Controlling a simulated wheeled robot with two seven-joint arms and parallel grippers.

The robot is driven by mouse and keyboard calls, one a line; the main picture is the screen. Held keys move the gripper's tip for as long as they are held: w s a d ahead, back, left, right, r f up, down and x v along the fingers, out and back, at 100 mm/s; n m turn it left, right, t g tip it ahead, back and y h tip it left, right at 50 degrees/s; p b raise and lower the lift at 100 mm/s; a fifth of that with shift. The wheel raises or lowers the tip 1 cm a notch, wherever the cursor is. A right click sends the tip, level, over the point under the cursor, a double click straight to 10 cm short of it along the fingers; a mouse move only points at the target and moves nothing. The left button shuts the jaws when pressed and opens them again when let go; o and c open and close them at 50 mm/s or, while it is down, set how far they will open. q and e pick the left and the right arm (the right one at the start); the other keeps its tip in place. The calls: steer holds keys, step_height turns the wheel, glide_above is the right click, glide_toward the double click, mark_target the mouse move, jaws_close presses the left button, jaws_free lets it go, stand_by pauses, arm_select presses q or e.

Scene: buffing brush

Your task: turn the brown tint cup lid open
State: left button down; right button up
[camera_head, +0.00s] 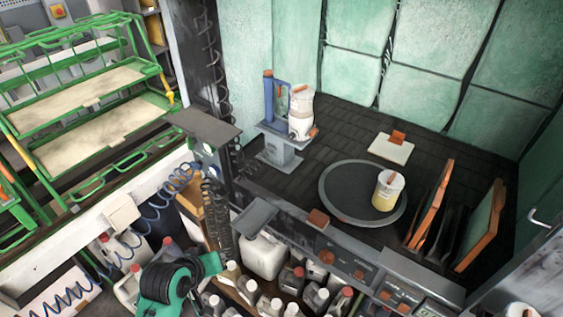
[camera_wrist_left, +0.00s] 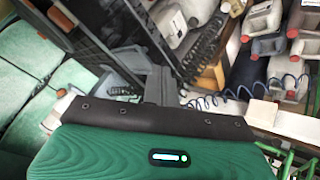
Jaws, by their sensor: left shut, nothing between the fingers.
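A cup (camera_head: 388,192) with a pale top and a yellowish-tan lower part stands upright on the dark round turntable (camera_head: 342,211). It has a small brown-orange mark near its top. A taller white container (camera_head: 301,105) with orange at its base stands at the blue-handled stand (camera_head: 279,150). I cannot tell for sure which is the brown tint cup, and no lid detail is clear. My left gripper (camera_wrist_left: 160,86) shows in the left wrist view as a narrow grey piece, shut and empty, away from both containers. My right gripper is not in view.
A white square plate (camera_head: 390,149) with an orange block lies behind the turntable. Upright orange-edged panels (camera_head: 432,203) stand to its right. Several bottles and canisters (camera_head: 262,257) crowd the shelf below the booth's front edge. A green rack (camera_head: 85,95) is at left.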

mark_target(302, 90)
arm_select(q)
steer(key=w+d+r+n+t+h, duration=0.3)
steer(key=w+r+n+t, duration=0.15)
steer(key=w+r, duration=0.75)
steer(key=w+d+r+n+t+h, duration=0.25)
steer(key=w+d+r+n, duration=0.2)
steer(key=w+r, duration=0.7)
steer(key=r+p+x, duration=0.2)
steer(key=p+x, duration=0.4)
steer(key=x, duration=1.1)
steer(key=shift+r+t, duration=0.3)
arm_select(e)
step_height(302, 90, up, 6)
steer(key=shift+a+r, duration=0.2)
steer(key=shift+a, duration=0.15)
arm_select(q)
steer(key=shift+w+d, duration=0.15)
steer(key=shift+w, duration=0.05)
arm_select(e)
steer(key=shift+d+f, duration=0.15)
